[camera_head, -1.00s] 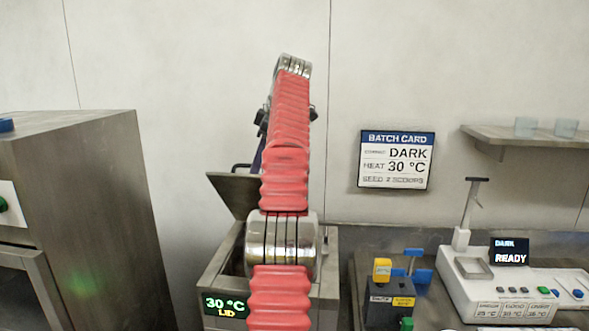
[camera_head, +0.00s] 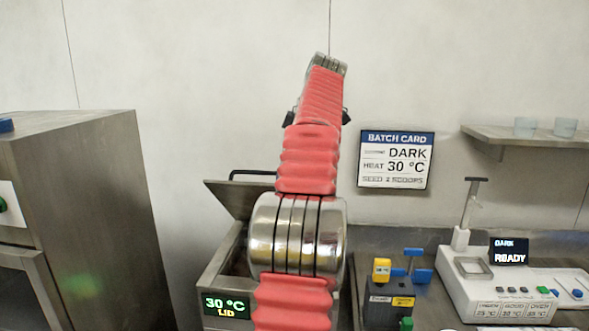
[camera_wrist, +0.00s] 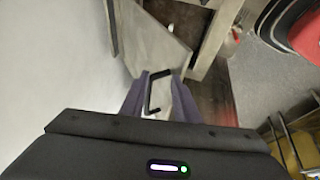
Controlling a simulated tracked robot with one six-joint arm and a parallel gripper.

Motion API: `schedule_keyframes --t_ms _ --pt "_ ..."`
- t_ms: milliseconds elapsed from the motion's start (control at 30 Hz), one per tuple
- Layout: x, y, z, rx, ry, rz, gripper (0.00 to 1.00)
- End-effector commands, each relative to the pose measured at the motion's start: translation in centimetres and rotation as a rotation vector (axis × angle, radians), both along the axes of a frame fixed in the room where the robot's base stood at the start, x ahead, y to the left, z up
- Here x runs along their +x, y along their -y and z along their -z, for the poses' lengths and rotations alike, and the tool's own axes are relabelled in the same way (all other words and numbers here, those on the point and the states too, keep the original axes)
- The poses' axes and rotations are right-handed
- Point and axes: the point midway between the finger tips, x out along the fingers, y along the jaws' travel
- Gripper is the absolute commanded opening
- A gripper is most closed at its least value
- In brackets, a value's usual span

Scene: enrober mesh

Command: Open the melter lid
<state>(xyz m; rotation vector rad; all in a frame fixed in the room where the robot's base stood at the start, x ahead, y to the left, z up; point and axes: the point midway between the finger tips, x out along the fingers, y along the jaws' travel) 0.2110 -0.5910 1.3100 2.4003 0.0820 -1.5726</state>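The melter (camera_head: 213,275) is a steel box with a display reading "30 °C LID". Its lid (camera_head: 228,197) is a grey plate standing raised and tilted at the rear of the box, with the opening partly uncovered. A black bar handle (camera_head: 252,173) shows on the lid. In the wrist view, the lid (camera_wrist: 150,40) is a grey panel and the handle (camera_wrist: 153,95) shows between my fingers. My gripper (camera_wrist: 160,77) has its two purple-grey fingers apart, with gaps beside the handle; contact cannot be told. My arm hides the gripper and part of the melter in the head view.
A steel cabinet (camera_head: 80,210) stands left. A batch card (camera_head: 396,160) hangs on the wall behind.

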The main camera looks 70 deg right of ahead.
Motion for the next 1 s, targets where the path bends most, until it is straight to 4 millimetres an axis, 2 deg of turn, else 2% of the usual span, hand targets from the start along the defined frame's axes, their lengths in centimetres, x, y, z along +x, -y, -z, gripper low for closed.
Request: schedule_keyframes --t_ms 33,200,567,667,767,867,1000 --pt "-0.8 -0.2 0.0 0.000 0.000 0.003 0.29" --pt "-2.5 -0.6 0.0 0.000 0.000 0.001 0.29" --pt "-2.8 -0.7 0.0 0.000 0.001 -0.001 0.29" --pt "-2.7 -0.7 0.0 0.000 0.000 -0.003 0.22" --pt "-2.0 -1.0 0.0 0.000 0.001 -0.015 0.15" --pt "-0.4 -1.7 -0.6 -0.011 0.002 -0.043 0.08" --pt "3.1 -4.4 -2.8 -0.046 0.009 -0.110 0.00"
